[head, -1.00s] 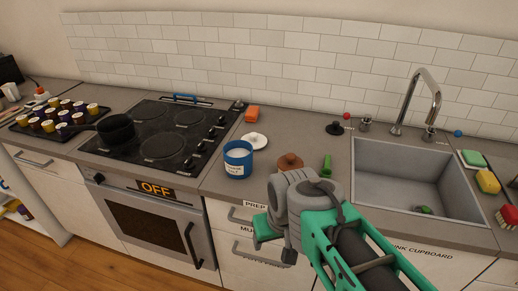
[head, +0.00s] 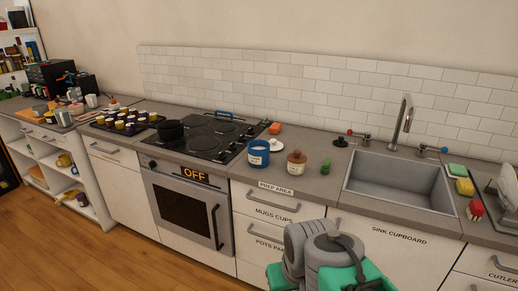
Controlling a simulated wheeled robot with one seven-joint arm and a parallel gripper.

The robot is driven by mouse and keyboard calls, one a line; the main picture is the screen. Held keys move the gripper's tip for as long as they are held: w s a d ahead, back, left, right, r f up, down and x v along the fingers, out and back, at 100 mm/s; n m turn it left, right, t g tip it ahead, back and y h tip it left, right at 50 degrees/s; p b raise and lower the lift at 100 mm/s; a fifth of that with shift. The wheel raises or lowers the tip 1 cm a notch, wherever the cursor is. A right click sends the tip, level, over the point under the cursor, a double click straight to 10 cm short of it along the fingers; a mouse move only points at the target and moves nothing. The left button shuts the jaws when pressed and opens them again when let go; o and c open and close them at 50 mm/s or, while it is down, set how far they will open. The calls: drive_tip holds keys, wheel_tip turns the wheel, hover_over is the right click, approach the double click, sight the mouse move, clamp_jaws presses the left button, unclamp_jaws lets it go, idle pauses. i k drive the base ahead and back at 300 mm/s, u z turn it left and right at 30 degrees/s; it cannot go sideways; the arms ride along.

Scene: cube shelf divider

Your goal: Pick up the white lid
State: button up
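The white lid (head: 277,142) lies on the counter behind the blue canister (head: 259,154), right of the stove. It is a small round disc with a knob, partly hidden by the canister. The blue canister has a white label and stands upright. A brown-lidded jar (head: 296,163) stands to its right. My arm shows at the bottom right of the head view, in front of the drawers. My gripper's fingers are not visible in this view.
The stove (head: 205,138) with a black pan (head: 171,131) is left of the lid. An orange block (head: 275,128) lies behind the lid. A green object (head: 326,166) and the sink (head: 398,182) are to the right. Bare counter lies between.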

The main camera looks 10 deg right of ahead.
sight(275, 147)
drive_tip(key=u, duration=0.65)
drive_tip(key=i, duration=0.6)
drive_tip(key=u, duration=0.6)
drive_tip(key=i, duration=0.75)
drive_tip(key=z, duration=0.4)
